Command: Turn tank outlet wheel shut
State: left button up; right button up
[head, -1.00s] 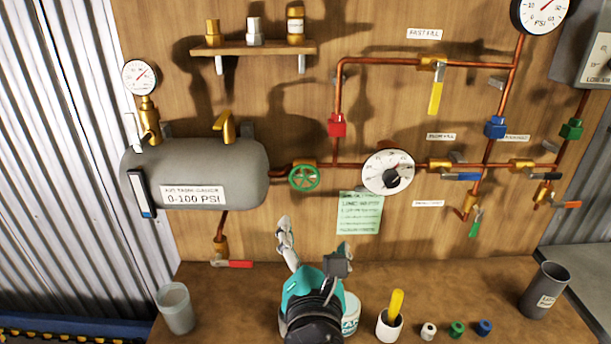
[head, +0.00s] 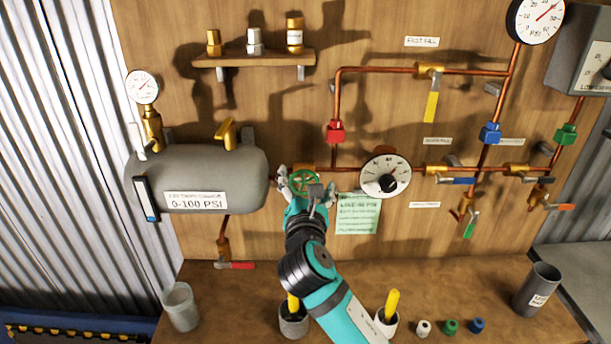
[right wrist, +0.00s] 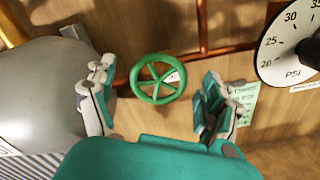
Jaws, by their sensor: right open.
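The green tank outlet wheel (head: 304,183) sits on the copper pipe just right of the grey tank (head: 240,180). In the right wrist view the spoked wheel (right wrist: 157,79) shows whole, between the two fingers. My right gripper (head: 307,183) is open in front of the wheel, with one finger at each side. In the right wrist view the gripper (right wrist: 162,98) shows a gap between each finger and the rim. In the head view the gripper hides the wheel's lower part. My left gripper is not in view.
A round dial (head: 385,177) and a green notice (head: 358,214) are close on the wheel's right. A red-handled valve (head: 236,265) is below the tank. A clear cup (head: 181,307), a white cup (head: 383,326) and a dark cup (head: 537,290) stand on the bench.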

jog(key=shift+w, duration=0.8)
jog(key=c, duration=1.1)
jog(key=shift+c, duration=0.2)
jog(key=m, duration=0.3)
jog(key=shift+f+m, duration=0.15)
jog(key=shift+m, duration=0.15)
jog(key=shift+d+f+m, duration=0.1)
jog(key=shift+m, duration=1.6)
